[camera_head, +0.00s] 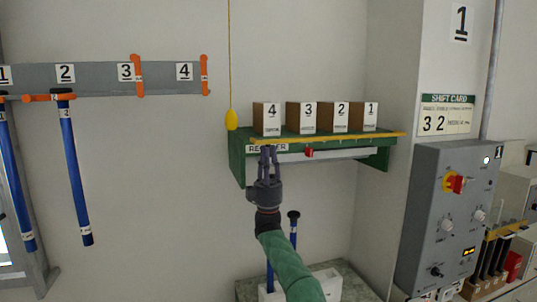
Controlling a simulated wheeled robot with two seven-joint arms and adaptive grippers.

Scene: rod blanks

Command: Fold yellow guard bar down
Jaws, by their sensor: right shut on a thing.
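The yellow guard bar (340,138) runs along the upper front edge of the green shelf (238,160), in front of the row of boxes. My right gripper (268,150) reaches up from below at the left end of the bar. Its fingers are shut at the bar's left part, in front of the shelf's label (256,148), and partly hide both. The exact contact is too small to see clearly. My left gripper is not in view.
Several numbered brown boxes (306,117) stand on the shelf. A red piece (309,153) sits on the light rail below the bar. A yellow pull (231,120) hangs left of the shelf. A grey control panel (446,215) is at right. Blue rods (74,165) hang at left.

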